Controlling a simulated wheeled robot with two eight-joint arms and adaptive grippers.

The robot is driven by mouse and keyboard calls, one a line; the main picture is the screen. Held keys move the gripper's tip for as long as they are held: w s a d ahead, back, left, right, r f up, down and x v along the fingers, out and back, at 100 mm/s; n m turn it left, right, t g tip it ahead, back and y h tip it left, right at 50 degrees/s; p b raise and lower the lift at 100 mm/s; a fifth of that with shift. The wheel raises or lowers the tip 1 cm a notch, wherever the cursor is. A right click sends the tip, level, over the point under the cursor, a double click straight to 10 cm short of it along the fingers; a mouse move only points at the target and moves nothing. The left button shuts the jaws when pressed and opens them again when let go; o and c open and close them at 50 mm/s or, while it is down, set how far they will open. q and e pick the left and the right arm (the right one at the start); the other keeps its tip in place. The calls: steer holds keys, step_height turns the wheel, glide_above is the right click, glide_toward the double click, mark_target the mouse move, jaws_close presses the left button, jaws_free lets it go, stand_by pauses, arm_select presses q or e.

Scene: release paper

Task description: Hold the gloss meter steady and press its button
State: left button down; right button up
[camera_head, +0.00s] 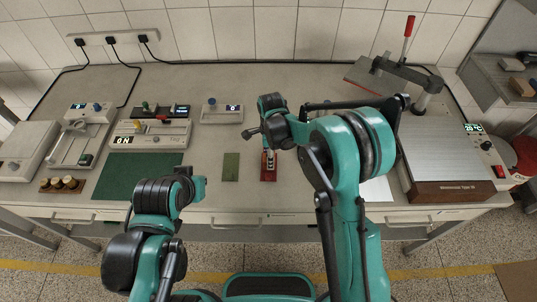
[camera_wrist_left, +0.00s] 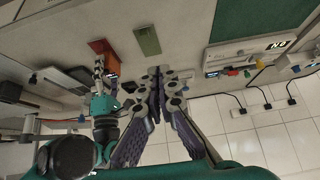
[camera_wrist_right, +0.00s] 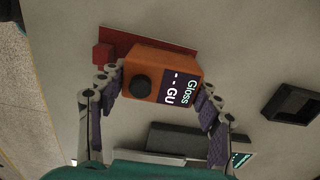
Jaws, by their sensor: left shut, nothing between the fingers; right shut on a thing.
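The gloss meter (camera_wrist_right: 150,62) is an orange box with a round black button (camera_wrist_right: 140,87) and a dark screen reading "Gloss -- GU". It sits by a red panel (camera_wrist_right: 165,40) in the right wrist view. My right gripper (camera_wrist_right: 160,86) is shut on the meter, one finger on each side. In the head view the red panel (camera_head: 264,176) lies near the table's front edge, with the meter mostly hidden by my right gripper. My left gripper (camera_wrist_left: 158,72) is shut and empty, left of the meter in the head view and apart from it.
A green panel (camera_head: 231,167) lies between my two grippers. A dark green mat (camera_head: 135,177) lies at the left. Several instruments stand behind it, and a heated plate unit (camera_head: 455,153) stands at the right. A black tray (camera_wrist_right: 291,104) shows in the right wrist view.

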stand_by(0.5)
arm_select(q)
steer(key=w+d+f+m+g+h, duration=0.3)
steer(key=w+m+h, duration=0.2)
steer(key=w+m, duration=0.4)
steer(key=w+d+f+m+g+h, duration=0.3)
steer(key=w+m+h, duration=0.3)
steer(key=w+m, duration=0.3)
steer(key=shift+d+f+m, duration=0.3)
steer(key=shift+d+f, duration=0.15)
steer(key=shift+f, duration=0.2)
steer(key=x, duration=1)
steer(key=shift+s, duration=0.25)
steer(key=shift+f, duration=0.1)
